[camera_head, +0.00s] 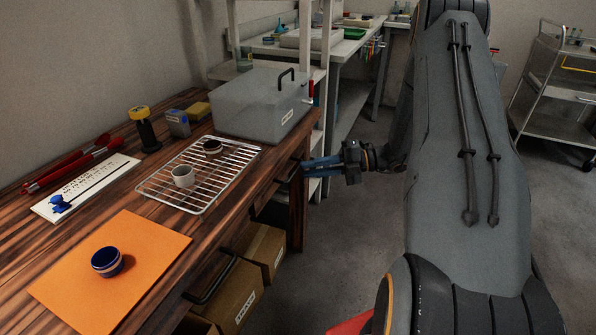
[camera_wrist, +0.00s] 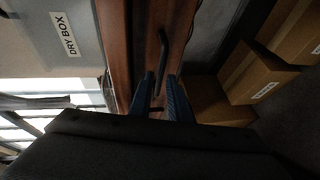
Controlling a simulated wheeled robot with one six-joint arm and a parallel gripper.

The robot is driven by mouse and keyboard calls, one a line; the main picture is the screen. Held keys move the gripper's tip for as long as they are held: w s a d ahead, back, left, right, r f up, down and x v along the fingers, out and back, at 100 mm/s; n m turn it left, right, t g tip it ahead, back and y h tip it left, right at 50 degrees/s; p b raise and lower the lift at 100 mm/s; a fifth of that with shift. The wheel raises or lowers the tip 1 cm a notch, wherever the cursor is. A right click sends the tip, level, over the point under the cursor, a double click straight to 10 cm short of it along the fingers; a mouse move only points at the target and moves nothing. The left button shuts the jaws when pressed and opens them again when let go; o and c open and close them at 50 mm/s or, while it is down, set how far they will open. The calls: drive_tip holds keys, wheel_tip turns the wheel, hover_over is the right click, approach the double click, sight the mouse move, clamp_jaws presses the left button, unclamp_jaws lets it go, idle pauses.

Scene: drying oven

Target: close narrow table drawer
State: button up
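The wooden table (camera_head: 150,205) runs along the left in the head view. A small dark drawer handle (camera_head: 291,172) sits on its front near the far right end. A longer black handle (camera_head: 211,281) sits on the nearer part of the front. My gripper (camera_head: 306,166), with blue fingers, is beside the table's far end, close to the small handle. In the wrist view my gripper (camera_wrist: 160,76) has its fingers apart, with a dark bar (camera_wrist: 157,108) showing between them. I cannot tell whether they touch it, or how far the narrow drawer stands out.
A clear dry box (camera_head: 262,104), a wire rack (camera_head: 200,173) with two small cups, and an orange mat (camera_head: 165,245) with a blue bowl (camera_head: 107,262) are on the tabletop. Cardboard boxes (camera_head: 262,250) stand underneath.

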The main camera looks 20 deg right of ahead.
drive_tip(key=v, duration=0.2)
drive_tip(key=shift+s+d, duration=0.15)
drive_tip(key=shift+d, duration=0.15)
